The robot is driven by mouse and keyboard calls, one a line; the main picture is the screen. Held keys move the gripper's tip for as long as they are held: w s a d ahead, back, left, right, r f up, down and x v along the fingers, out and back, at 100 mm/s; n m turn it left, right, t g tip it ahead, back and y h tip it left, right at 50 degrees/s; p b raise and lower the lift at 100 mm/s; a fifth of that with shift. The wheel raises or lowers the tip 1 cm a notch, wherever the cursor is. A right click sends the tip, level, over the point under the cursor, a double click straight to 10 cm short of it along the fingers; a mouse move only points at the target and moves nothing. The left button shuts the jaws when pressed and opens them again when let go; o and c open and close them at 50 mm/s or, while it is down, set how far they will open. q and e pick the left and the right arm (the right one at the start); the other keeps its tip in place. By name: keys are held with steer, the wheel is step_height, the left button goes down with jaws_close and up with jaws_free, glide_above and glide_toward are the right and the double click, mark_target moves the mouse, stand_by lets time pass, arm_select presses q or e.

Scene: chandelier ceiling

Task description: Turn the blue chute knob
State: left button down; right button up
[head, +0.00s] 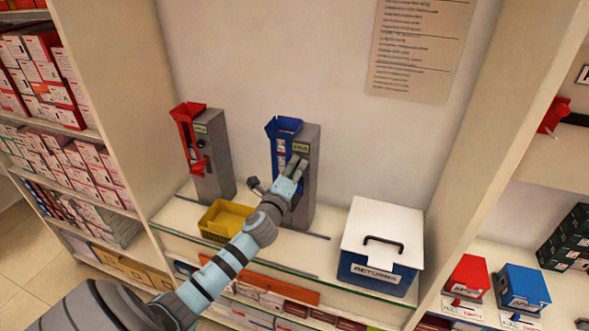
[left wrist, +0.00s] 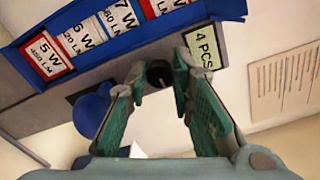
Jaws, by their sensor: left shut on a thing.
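The blue chute (head: 283,128) is fixed to a grey upright housing (head: 309,146) on the counter; it also shows in the left wrist view (left wrist: 28,25) with wattage labels. Its dark round knob (left wrist: 159,74) sits on the grey housing beside a pale "4 PCS" label (left wrist: 204,48). My left gripper (head: 297,166) reaches the front of the housing. In the left wrist view its fingertips (left wrist: 161,76) lie on either side of the knob, shut on it. In the head view the fingers hide the knob. My right gripper is not in view.
A similar red chute (head: 184,122) stands to the left. A yellow tray (head: 226,220) lies in front, near my left forearm. A blue returns box with a white lid (head: 384,232) stands to the right. Shelf walls bound the counter on both sides.

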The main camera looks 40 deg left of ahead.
arm_select(q)
steer(key=shift+n, duration=0.3)
steer(key=n, duration=0.1)
steer(key=n+b, duration=0.1)
steer(key=n, duration=0.1)
steer(key=shift+f+n+b, duration=0.2)
steer(key=shift+n+b, duration=0.1)
steer(key=n+b, duration=0.1)
steer(key=n, duration=0.3)
steer(key=shift+f+n+b, duration=0.1)
steer(key=shift+n+b, duration=0.2)
steer(key=n+b, duration=0.2)
steer(key=n, duration=0.3)
steer(key=shift+f, duration=0.1)
steer(key=shift+d+n+b, duration=0.1)
steer(key=shift+n+b, duration=0.45)
steer(key=shift+n, duration=1.45)
steer(key=c, duration=1.4)
jaws_free()
